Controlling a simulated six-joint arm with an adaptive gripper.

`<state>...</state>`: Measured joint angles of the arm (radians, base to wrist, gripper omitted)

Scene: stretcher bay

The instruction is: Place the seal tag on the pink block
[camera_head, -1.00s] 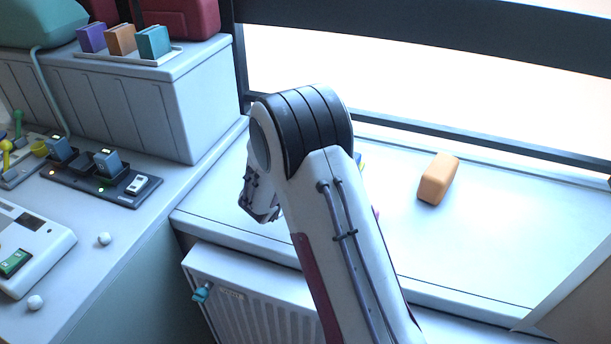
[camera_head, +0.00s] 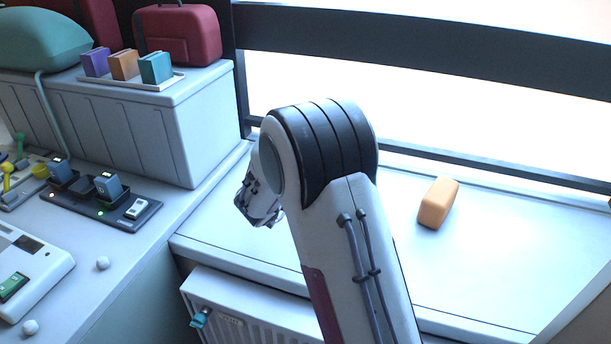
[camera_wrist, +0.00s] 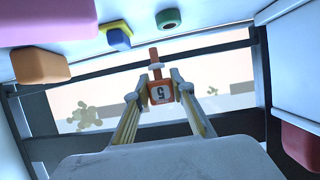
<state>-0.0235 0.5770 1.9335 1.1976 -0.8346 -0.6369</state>
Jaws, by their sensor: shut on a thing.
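In the wrist view my gripper (camera_wrist: 160,84) is shut on the seal tag (camera_wrist: 158,92), a small orange-red tag with a dark 5 on a pale patch and a narrow upper part. The pink block (camera_wrist: 28,16) is at the top left of the wrist view, partly cut off by the frame edge. The tag is apart from it, with clear space between them. In the head view my arm hides the pink block, and I cannot make out the fingers or the tag there.
An orange block (camera_head: 438,203) lies on the white ledge (camera_head: 500,270) below the window; it also shows in the wrist view (camera_wrist: 38,66). A yellow-and-blue piece (camera_wrist: 118,38) and a green ring (camera_wrist: 168,19) are nearby. A radiator (camera_head: 250,320) is below the ledge.

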